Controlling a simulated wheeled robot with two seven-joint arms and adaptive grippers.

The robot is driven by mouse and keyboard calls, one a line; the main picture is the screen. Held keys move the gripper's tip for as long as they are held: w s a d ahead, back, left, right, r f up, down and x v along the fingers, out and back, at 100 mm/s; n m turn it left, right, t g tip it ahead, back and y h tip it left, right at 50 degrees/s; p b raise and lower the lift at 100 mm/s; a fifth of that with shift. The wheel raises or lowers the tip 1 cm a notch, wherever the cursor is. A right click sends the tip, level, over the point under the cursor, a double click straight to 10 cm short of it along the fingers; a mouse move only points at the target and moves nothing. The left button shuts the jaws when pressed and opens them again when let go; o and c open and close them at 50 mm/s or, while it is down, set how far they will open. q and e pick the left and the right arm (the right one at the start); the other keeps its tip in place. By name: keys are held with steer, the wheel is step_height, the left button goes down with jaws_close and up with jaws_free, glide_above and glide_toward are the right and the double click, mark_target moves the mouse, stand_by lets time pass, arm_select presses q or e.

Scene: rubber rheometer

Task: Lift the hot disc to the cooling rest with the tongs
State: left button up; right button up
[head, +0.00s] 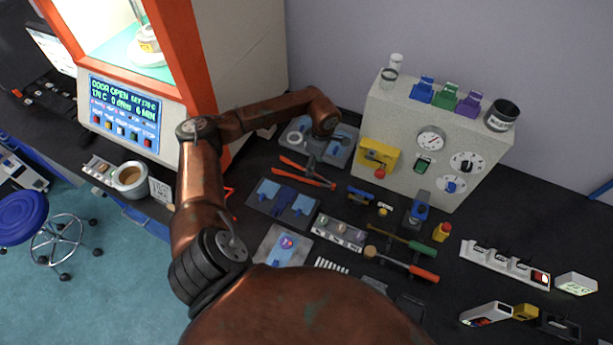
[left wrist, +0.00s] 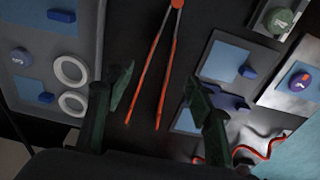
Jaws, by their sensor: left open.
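The orange-handled tongs (head: 306,172) lie spread on the dark bench between two grey trays. In the left wrist view the tongs (left wrist: 165,65) run between my gripper's fingers, their two legs apart. My left gripper (left wrist: 160,78) is open and empty above them; I cannot tell how high. In the head view it is mostly hidden under my wrist. I cannot tell for sure which thing is the hot disc or the cooling rest. A grey tray with two white rings (left wrist: 73,70) lies left of the tongs in the wrist view. My right gripper is not in view.
The orange-framed machine (head: 205,60) stands open at left, its display (head: 124,112) reading DOOR OPEN. A grey gauge box (head: 440,125) stands at the back. A tray with blue pads (head: 256,207), a plate with a purple disc (head: 286,241) and several hand tools crowd the bench.

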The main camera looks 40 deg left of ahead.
arm_select(q)
steer(key=f+b, duration=0.1)
steer(key=f, duration=0.1)
steer(key=f+b, duration=0.1)
steer(key=f, duration=0.1)
steer(key=f+b, duration=0.1)
steer(key=f, duration=0.2)
steer(key=shift+s+a+b, duration=0.1)
steer(key=shift+a+b, duration=0.2)
steer(key=shift+b, duration=0.1)
steer(key=shift+a+f+b, duration=0.1)
steer(key=shift+f+b, duration=0.35)
steer(key=shift+f, duration=0.2)
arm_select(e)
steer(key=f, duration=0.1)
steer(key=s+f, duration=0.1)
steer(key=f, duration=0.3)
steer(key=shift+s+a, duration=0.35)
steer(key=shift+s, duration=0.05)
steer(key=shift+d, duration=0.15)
arm_select(q)
steer(key=c, duration=0.7)
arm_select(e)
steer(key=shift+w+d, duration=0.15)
arm_select(q)
steer(key=shift+r, duration=0.15)
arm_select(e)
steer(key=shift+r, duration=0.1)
